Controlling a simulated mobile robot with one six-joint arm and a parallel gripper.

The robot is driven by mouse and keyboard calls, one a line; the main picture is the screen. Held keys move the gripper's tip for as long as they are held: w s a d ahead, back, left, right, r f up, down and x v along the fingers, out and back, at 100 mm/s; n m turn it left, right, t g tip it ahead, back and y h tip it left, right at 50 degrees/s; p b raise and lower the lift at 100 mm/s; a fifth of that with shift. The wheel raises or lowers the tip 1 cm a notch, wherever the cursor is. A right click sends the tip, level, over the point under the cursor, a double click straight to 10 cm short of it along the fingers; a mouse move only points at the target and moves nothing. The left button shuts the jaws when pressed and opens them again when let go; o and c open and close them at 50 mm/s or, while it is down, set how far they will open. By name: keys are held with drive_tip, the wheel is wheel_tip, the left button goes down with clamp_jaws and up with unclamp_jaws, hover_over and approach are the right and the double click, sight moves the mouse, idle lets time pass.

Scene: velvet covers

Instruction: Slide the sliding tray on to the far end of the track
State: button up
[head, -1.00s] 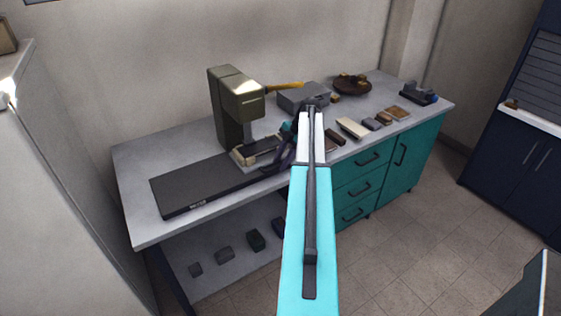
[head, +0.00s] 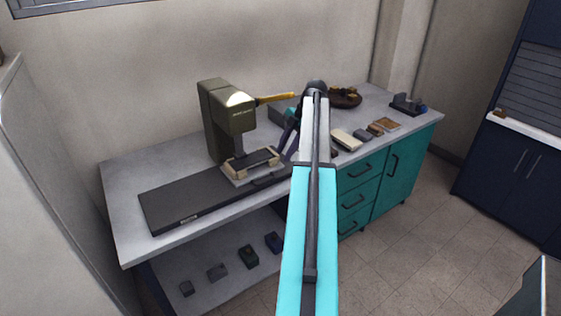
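The sliding tray (head: 237,176) is a pale beige and grey carriage with a dark top. It sits on the long dark track (head: 185,208), below the head of the olive press-like machine (head: 226,118). The track's left end is bare; its right end is hidden behind my arm. My gripper (head: 286,148) shows as a dark shape to the right of the tray, partly hidden by my arm. A gap seems to show between it and the tray. I cannot tell whether its fingers are open or shut.
A yellow handle (head: 275,98) sticks out right of the machine. Several small blocks (head: 248,257) lie on the lower shelf.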

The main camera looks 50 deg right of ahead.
drive_tip(key=shift+v, duration=1.4)
